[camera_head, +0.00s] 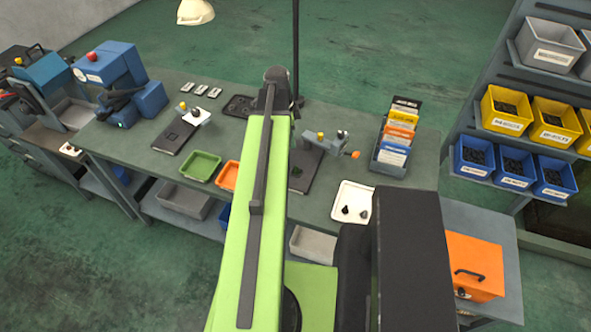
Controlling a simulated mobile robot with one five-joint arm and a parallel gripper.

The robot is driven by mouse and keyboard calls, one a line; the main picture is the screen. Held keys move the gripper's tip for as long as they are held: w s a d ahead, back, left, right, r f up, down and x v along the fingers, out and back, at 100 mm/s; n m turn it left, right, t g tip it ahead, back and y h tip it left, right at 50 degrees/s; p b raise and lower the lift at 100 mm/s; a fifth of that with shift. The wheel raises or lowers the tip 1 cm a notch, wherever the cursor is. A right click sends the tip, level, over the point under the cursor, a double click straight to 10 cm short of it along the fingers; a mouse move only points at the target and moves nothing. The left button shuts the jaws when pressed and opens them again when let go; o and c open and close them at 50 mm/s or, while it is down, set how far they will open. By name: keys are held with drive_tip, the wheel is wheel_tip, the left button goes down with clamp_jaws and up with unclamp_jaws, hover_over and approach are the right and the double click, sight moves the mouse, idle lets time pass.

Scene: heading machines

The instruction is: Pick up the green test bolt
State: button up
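I cannot make out the green test bolt for certain. A small dark green spot shows on a black plate (301,182) just right of my arm, too small to identify. My light-green arm reaches over the workbench (310,206). My gripper is not visible; the arm's far end shows only a dark joint.
A rack of coloured cards (391,157) stands on the bench's right. A small device (325,142) and a thin black post (296,50) stand close to my arm. Blue machines (110,72) are at left; shelves with yellow bins (506,110) and an orange case (474,266) are at right.

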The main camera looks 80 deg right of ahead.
drive_tip(key=b, duration=1.2)
approach(296, 167)
drive_tip(key=f, duration=0.2)
drive_tip(key=s+f, duration=0.1)
drive_tip(key=f, duration=0.2)
drive_tip(key=shift+s, duration=0.2)
drive_tip(key=f+b, duration=0.1)
drive_tip(key=b, duration=0.1)
drive_tip(key=f+b, duration=0.1)
drive_tip(key=f, duration=0.1)
drive_tip(key=f+b, duration=0.2)
drive_tip(key=shift+s+d+f+b, duration=0.1)
drive_tip(key=shift+d+f+b, duration=0.1)
drive_tip(key=shift+d+b, duration=0.15)
drive_tip(key=shift+r, duration=0.2)
clamp_jaws()
